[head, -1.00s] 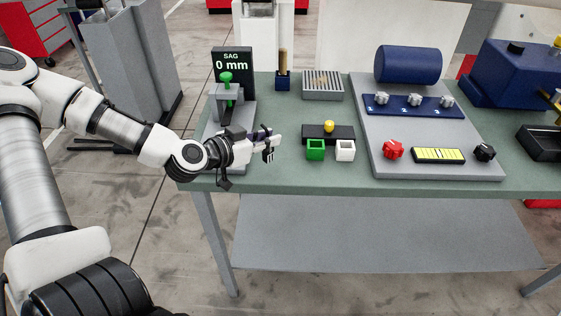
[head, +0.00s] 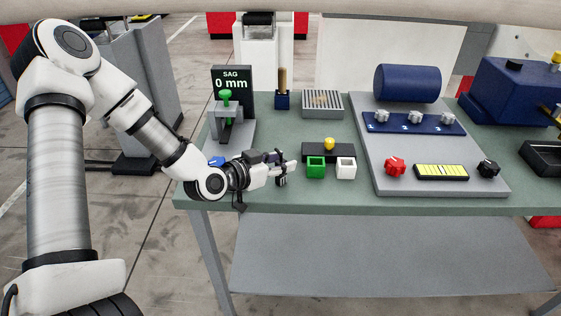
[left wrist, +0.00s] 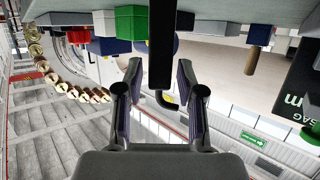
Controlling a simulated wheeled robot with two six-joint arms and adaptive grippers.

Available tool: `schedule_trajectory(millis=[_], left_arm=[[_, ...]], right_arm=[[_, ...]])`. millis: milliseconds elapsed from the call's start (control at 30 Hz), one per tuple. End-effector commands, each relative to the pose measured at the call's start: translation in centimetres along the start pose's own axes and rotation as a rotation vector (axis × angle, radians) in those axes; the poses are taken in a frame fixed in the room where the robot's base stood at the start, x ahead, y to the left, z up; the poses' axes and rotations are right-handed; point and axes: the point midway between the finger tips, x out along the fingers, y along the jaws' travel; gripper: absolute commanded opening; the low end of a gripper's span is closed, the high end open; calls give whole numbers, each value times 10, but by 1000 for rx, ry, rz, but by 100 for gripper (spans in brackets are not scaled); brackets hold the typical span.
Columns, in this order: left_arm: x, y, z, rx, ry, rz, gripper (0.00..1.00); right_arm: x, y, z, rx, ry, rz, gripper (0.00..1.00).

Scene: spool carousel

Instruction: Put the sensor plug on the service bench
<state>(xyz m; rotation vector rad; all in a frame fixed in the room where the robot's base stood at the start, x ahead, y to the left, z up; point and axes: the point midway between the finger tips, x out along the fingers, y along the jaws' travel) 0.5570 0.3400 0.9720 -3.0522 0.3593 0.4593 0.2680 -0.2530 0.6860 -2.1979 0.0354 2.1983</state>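The service bench (head: 330,204) has a green top on grey legs. I cannot tell for sure which thing is the sensor plug. A small blue piece (head: 217,161) lies at the bench's left end, partly hidden by my left arm. My left gripper (head: 283,170) is low over the bench front, just left of a green box (head: 316,167). In the left wrist view its fingers (left wrist: 160,75) stand apart. A dark upright bar (left wrist: 162,45) shows between them, with gaps on both sides; no grip on it is visible. My right gripper is out of view.
A SAG gauge (head: 234,85) stands at the left. A grey plate (head: 420,150) with a red knob (head: 395,166) fills the right. Front bench edge is open.

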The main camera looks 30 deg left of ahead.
Motion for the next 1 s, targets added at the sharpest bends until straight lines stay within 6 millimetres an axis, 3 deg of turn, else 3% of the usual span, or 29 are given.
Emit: schedule_trajectory(millis=[367,567,800,1000], left_arm=[[-4,-1,-5,-3,0,-2,44],[-30,-1,-8,-11,2,-2,44],[-64,0,-11,-12,3,-2,44],[-93,0,-15,-12,-1,-2,44]], right_arm=[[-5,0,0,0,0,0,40],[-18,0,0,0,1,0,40],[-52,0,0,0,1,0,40],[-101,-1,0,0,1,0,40]])
